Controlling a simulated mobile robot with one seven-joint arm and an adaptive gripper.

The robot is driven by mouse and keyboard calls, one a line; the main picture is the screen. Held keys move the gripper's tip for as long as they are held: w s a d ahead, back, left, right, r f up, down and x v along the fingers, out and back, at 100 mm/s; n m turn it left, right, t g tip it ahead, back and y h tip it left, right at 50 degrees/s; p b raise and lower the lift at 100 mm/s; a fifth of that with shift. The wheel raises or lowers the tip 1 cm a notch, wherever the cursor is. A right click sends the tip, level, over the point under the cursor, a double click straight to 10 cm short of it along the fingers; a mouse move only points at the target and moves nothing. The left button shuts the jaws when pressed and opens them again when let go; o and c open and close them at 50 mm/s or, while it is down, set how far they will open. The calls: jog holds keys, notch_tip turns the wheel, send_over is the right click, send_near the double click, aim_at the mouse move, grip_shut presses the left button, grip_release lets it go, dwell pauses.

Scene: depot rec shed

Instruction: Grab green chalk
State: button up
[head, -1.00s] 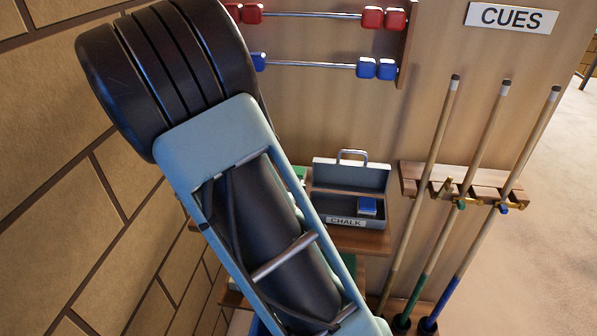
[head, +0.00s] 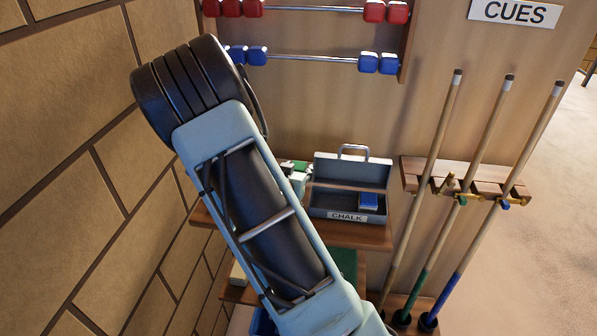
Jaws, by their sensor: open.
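No green cube shows in the case. My arm crosses the view in front of the shelf's left part.
The wooden shelf (head: 360,236) sits against a panel, with a lower shelf holding something green (head: 347,262). Several cues lean in a rack (head: 465,176) at right. A bead scorer (head: 310,57) hangs above. A block wall (head: 70,150) stands close at left.

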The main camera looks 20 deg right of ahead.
jog(key=shift+c, duration=0.7)
jog(key=c, duration=0.8)
